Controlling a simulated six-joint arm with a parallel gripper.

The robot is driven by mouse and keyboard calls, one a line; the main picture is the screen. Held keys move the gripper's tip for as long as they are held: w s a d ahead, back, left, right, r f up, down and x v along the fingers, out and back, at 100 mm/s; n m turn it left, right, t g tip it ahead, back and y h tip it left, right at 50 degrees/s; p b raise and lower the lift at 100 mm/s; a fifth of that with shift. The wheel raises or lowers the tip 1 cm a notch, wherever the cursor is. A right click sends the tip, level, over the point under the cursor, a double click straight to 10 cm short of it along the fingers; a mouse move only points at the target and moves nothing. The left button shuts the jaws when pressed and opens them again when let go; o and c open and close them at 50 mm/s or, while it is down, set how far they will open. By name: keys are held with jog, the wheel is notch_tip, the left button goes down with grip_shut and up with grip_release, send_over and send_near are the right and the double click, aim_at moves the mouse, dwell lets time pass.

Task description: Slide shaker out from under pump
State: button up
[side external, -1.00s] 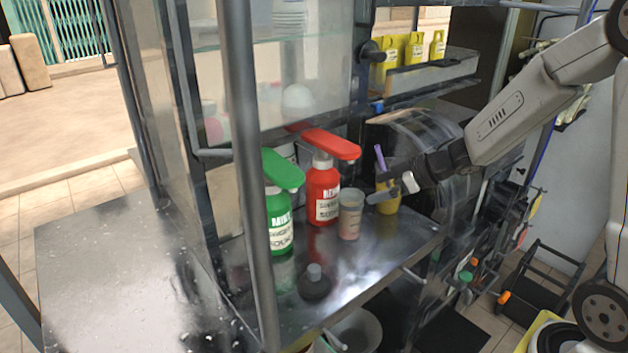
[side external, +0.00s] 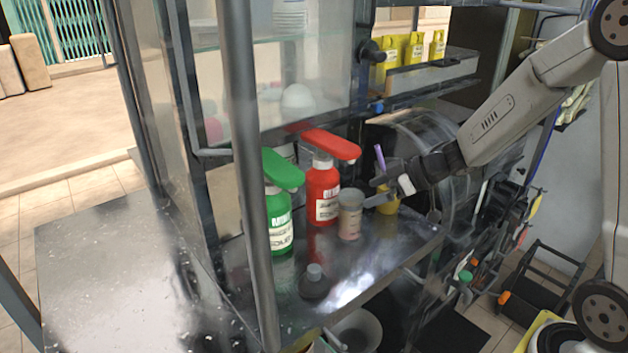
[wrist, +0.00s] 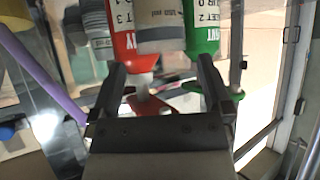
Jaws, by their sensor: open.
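The shaker (side external: 349,222), a small pinkish cup with a grey lid, stands upright on the metal counter, just right of the red pump bottle (side external: 322,190) and near the end of its red spout. The green pump bottle (side external: 280,222) stands to the left. My gripper (side external: 373,191) is open, at the right of the shaker near its lid height; I cannot tell whether it touches. In the wrist view the picture is inverted: the shaker (wrist: 160,38) lies ahead between my spread fingers (wrist: 162,85), with red and green bottles on either side.
A dark small bottle (side external: 314,282) stands at the counter's front. A yellow container (side external: 387,200) with a purple stick is behind my gripper. A metal post (side external: 252,180) rises at the left.

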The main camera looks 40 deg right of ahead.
aim_at(351, 201)
jog(key=shift+x, duration=3.2)
grip_shut()
